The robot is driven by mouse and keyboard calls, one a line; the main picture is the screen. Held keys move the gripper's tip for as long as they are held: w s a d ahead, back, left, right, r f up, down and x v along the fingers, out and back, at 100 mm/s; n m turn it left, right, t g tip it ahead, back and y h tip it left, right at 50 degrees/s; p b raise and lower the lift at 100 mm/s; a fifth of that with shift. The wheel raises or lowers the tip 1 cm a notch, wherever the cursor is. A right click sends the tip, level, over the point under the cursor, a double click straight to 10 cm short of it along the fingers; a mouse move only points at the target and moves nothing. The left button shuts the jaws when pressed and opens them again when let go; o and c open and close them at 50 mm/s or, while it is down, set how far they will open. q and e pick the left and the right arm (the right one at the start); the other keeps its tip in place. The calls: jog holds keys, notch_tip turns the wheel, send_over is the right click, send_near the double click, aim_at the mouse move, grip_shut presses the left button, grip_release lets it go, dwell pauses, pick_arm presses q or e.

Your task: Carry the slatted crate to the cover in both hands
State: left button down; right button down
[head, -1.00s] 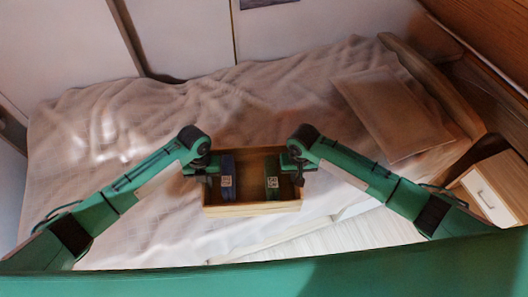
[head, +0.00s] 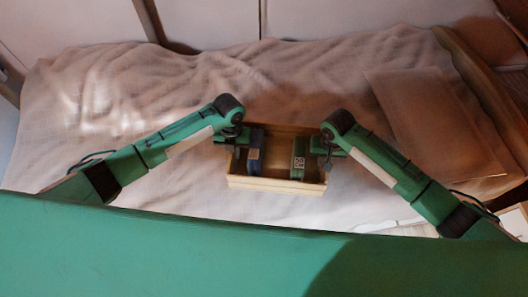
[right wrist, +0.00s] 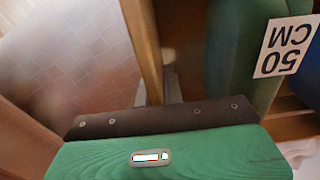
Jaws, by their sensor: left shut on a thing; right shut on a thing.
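The slatted crate (head: 276,184) is a light wooden box in the middle of the head view, in front of me and over the beige bed cover (head: 160,95). I cannot tell whether it touches the cover. My left gripper (head: 238,153) is shut on its left wall and my right gripper (head: 325,155) on its right wall. The wall in the right gripper also shows in the right wrist view (right wrist: 142,40). Inside the crate are a blue item (head: 256,152) and a green item (head: 298,160) with a white label, which reads "50 CM" in the right wrist view (right wrist: 285,47).
A flat tan pillow (head: 435,120) lies at the right end of the bed, by the wooden headboard (head: 485,85). White panels (head: 80,22) stand behind the bed. The cover left of the crate is clear. A pale bedside piece shows partly at lower right.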

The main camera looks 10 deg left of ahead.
pick_arm(q)
jog(key=shift+s+a+r, duration=0.1)
jog(key=shift+r, duration=0.05)
pick_arm(e)
jog(key=shift+s+r, duration=0.1)
jog(key=shift+r, duration=0.05)
